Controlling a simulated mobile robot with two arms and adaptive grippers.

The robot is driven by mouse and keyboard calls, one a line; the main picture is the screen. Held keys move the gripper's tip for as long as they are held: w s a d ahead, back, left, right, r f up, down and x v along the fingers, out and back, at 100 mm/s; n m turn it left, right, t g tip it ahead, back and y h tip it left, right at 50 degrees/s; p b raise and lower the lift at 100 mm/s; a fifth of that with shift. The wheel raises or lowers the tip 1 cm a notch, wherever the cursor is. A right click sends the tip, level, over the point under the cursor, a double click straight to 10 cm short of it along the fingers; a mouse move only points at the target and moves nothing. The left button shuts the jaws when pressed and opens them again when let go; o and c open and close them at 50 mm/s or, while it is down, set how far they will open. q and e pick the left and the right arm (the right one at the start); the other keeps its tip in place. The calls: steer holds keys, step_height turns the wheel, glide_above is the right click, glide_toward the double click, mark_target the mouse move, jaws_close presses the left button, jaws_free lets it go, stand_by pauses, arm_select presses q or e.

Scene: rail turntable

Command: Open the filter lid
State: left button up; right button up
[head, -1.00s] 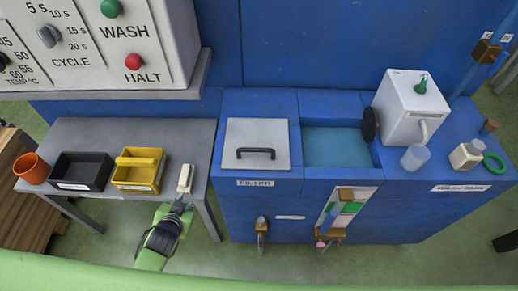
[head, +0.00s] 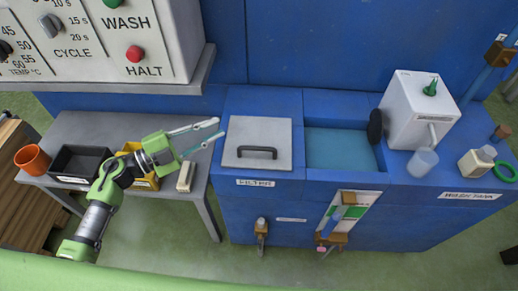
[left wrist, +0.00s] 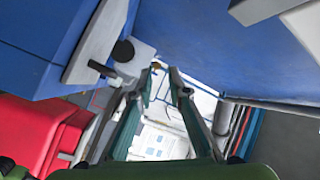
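The filter lid (head: 245,132) is a flat grey square plate with a black bar handle (head: 258,151). It lies shut on the blue box marked as filter (head: 255,183) in the head view. My left gripper (head: 221,127) is left of the lid, above the gap between the grey table and the blue box. Its two fingers are apart with nothing between them, and their tips point right toward the lid. In the left wrist view the open fingers (left wrist: 162,72) show again, with a grey plate (left wrist: 98,42) to their left that looks like the lid. My right gripper is not in view.
The grey table (head: 105,128) holds an orange pot (head: 32,159), a black bin (head: 78,166), a yellow bin partly behind my arm, and a pale block (head: 186,177). A blue basin (head: 340,148) and white box (head: 415,110) are right of the lid. A control panel overhangs upper left.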

mark_target(252, 149)
arm_select(q)
steer(key=s+f+m+g, duration=0.1)
steer(key=s+m+g, duration=0.1)
steer(key=s+f+m+g, duration=0.2)
steer(key=g, duration=0.1)
steer(key=shift+s+a+f+g, duration=0.1)
steer(key=shift+s+g, duration=0.1)
steer(key=shift+g, duration=0.1)
steer(key=p+x, duration=0.2)
steer(key=x, duration=1)
steer(key=shift+s, duration=0.15)
steer(key=shift+x, duration=0.9)
steer(key=shift+f, duration=0.1)
steer(key=shift+c, duration=0.3)
jaws_close()
